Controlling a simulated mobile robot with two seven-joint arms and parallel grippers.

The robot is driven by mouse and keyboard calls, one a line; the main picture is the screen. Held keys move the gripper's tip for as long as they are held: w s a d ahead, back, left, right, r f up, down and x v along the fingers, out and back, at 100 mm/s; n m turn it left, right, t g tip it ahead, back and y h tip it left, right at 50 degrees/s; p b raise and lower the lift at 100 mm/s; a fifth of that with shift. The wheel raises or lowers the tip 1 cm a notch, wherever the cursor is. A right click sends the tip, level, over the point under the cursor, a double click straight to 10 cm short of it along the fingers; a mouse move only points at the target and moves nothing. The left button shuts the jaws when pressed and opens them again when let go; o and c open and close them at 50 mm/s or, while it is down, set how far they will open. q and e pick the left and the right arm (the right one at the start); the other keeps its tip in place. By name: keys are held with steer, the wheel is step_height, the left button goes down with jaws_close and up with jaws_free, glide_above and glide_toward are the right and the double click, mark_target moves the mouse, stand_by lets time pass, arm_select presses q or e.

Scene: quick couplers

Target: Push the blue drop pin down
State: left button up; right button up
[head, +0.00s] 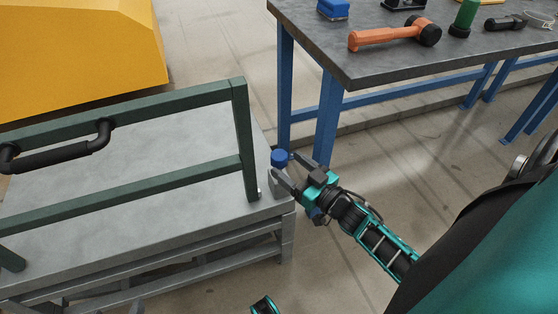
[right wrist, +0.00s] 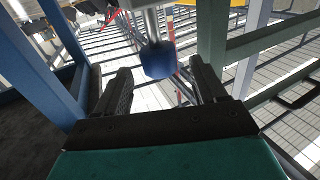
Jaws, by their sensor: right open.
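The blue drop pin (head: 279,157) stands upright on a grey bracket at the right edge of the grey platform, beside the green frame's end post. My right gripper (head: 283,164) is open, with its fingers reaching in from the right close to the blue head. In the right wrist view the blue head (right wrist: 158,60) is in the gap between the two open fingers (right wrist: 162,76), with clear space on both sides. I cannot tell whether anything touches it.
The green frame (head: 190,178) with a black handle (head: 60,147) stands on the grey platform (head: 170,222). A workbench (head: 385,72) with blue legs is behind, holding an orange mallet (head: 390,36) and other items. A yellow block (head: 80,60) is at upper left. The floor right of the platform is open.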

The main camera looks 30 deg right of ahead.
mark_target(285, 163)
arm_select(q)
steer(key=shift+w+d+b, duration=0.1)
steer(key=shift+d+b, duration=0.3)
arm_select(e)
steer(key=shift+w+a, duration=0.2)
steer(key=shift+w, duration=0.95)
steer(key=shift+w+a, duration=0.15)
steer(key=shift+w, duration=1)
jaws_close()
step_height(285, 163, down, 4)
steer(key=shift+b, duration=0.85)
steer(key=shift+f, duration=0.3)
steer(key=shift+s, duration=0.15)
steer(key=shift+c, duration=1.1)
jaws_free()
steer(key=shift+f, duration=0.1)
arm_select(q)
steer(key=shift+w+d+f+h, duration=0.2)
steer(key=shift+f+h, duration=0.1)
steer(key=shift+f, duration=0.1)
arm_select(e)
steer(key=shift+o, duration=1.1)
